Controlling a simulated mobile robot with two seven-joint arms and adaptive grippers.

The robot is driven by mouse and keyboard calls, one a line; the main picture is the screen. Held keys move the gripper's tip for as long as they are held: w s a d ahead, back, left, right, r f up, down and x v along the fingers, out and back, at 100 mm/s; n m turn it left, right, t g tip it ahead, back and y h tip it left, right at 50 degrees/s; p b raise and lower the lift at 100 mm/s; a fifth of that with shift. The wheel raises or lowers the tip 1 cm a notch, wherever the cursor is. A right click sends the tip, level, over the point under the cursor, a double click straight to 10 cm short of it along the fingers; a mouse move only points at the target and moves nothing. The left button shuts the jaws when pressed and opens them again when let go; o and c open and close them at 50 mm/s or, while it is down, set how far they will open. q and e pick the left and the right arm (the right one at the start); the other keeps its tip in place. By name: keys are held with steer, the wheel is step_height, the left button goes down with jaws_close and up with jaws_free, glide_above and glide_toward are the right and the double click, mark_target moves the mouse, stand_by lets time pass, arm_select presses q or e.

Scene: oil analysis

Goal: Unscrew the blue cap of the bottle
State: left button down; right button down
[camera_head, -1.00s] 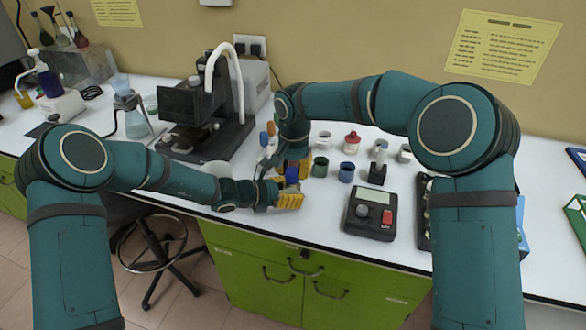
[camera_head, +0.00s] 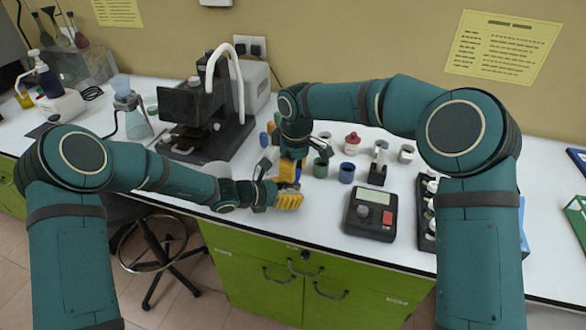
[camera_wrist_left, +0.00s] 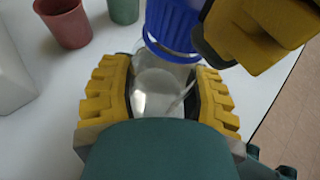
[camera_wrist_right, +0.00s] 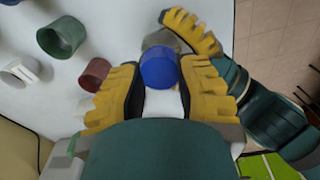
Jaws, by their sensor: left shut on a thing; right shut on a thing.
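The bottle (camera_wrist_left: 160,92) is clear, with a ribbed blue cap (camera_wrist_left: 172,22) on its top. My left gripper (camera_head: 288,198) is shut on the bottle's body, with its yellow fingers (camera_wrist_left: 160,98) on either side of the glass. My right gripper (camera_head: 288,172) is above it, at the cap. In the right wrist view the blue cap (camera_wrist_right: 158,68) sits between the yellow fingers of my right gripper (camera_wrist_right: 157,85), which is shut on it. The left gripper (camera_wrist_right: 190,32) shows just beyond the cap. In the head view the grippers mostly hide the bottle.
A green cup (camera_head: 320,168) and a blue cup (camera_head: 346,174) stand right of the grippers. A dark device (camera_head: 370,214) lies nearer the front edge. A black instrument (camera_head: 205,115) stands at the left. The bench's front edge is close below.

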arm_select(q)
steer(key=shift+r, duration=0.1)
arm_select(e)
steer(key=shift+d, duration=0.1)
stand_by(0.5)
steer(key=shift+r, duration=1.1)
arm_select(q)
steer(key=shift+d, duration=0.1)
arm_select(e)
steer(key=shift+d+r, duration=0.1)
steer(key=shift+r, duration=1.95)
arm_select(q)
steer(key=shift+c, duration=1.3)
jaws_free()
steer(key=v, duration=1.1)
steer(key=shift+s+a, duration=0.3)
steer(key=shift+a, duration=0.15)
